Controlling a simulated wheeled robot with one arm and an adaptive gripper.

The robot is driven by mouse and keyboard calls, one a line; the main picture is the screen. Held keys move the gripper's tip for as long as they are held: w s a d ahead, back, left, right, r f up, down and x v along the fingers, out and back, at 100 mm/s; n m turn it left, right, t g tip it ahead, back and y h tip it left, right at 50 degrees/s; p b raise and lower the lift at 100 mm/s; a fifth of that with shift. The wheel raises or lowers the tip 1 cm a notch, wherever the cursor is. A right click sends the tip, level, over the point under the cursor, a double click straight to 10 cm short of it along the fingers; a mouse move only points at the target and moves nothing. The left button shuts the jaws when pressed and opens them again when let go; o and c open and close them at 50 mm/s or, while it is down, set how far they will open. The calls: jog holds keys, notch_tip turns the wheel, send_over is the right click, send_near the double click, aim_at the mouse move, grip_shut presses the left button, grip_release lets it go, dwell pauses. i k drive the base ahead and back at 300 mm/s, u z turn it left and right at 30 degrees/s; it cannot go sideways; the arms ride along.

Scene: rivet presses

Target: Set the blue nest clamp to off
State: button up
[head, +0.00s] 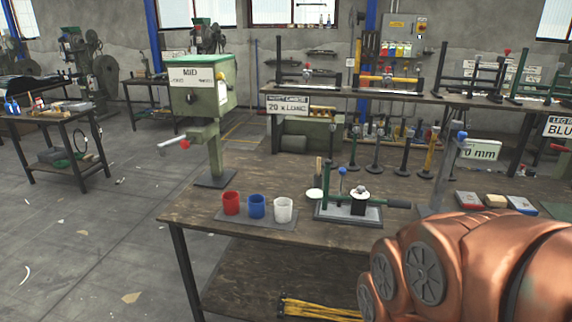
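A small bench fixture (334,212) stands on the near wooden table, with a green lever, a black block and a light round piece. A thin upright rod on it carries a blue knob (343,170). A second blue knob (462,135) sits near the top of a grey post farther right. I cannot tell which of these is the blue nest clamp, and no on or off marking is readable on either. My copper-coloured arm fills the lower right corner. My gripper is not in view.
Red (231,203), blue (256,206) and white (283,209) cups stand on a grey mat left of the fixture. A green press head marked MID (202,84) rises at the table's back left. Coloured boxes (495,201) lie at the right. Open floor lies left.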

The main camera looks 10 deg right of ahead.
aim_at(342, 170)
jog(key=u, duration=0.25)
jog(key=i, duration=1.05)
jog(key=z, duration=0.25)
